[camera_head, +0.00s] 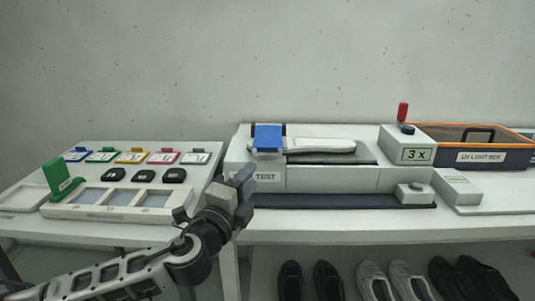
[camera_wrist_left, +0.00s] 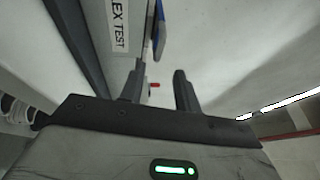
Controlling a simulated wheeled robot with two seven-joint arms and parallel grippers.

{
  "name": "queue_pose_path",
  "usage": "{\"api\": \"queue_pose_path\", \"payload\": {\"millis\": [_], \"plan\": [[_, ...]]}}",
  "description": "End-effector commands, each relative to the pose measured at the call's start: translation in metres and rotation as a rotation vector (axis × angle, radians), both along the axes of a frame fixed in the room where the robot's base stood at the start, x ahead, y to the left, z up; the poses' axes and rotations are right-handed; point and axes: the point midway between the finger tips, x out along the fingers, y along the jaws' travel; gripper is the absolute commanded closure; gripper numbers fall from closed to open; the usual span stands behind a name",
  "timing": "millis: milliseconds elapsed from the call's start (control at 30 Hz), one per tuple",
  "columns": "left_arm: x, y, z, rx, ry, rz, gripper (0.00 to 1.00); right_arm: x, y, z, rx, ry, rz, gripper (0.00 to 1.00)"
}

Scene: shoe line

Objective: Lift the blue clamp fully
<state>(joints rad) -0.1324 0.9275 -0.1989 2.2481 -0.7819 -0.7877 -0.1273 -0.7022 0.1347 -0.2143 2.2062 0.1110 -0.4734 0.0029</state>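The blue clamp (camera_head: 267,137) is a flat blue plate at the left end of the white test fixture (camera_head: 330,179), over the heel end of a light shoe or sole (camera_head: 320,145). In the left wrist view the blue clamp (camera_wrist_left: 159,33) shows edge-on, above and beyond the fingertips. My left gripper (camera_head: 245,181) is in front of the fixture's left end, below the clamp and apart from it. In the left wrist view its two fingers (camera_wrist_left: 158,84) are spread with nothing between them. My right gripper is out of view.
A red-knobbed lever (camera_head: 403,112) stands on the "3 x" box (camera_head: 415,150). An orange-rimmed UV light box (camera_head: 490,157) is at right. A left table holds coloured cards, black pieces and a green stand (camera_head: 57,174). Shoes stand below the bench.

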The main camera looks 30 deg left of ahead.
Motion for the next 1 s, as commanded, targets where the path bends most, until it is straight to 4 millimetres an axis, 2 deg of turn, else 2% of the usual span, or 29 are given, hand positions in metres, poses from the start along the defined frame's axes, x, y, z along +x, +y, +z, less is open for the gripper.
{"api": "queue_pose_path", "payload": {"millis": [300, 500, 667, 933, 1000], "plan": [[0.061, 0.010, 0.011, -0.003, -0.001, 0.002, 0.68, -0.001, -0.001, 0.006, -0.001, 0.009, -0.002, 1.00], [0.087, 0.013, 0.014, -0.004, 0.000, -0.001, 0.68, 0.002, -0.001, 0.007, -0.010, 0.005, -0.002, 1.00], [0.095, 0.015, 0.014, -0.003, 0.002, 0.000, 0.68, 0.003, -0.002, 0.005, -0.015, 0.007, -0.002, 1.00], [0.096, 0.015, 0.014, -0.003, 0.004, -0.001, 0.68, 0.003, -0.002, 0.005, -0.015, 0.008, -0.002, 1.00], [0.096, 0.015, 0.014, -0.003, 0.003, -0.001, 0.87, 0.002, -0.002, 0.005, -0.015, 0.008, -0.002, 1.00]]}}
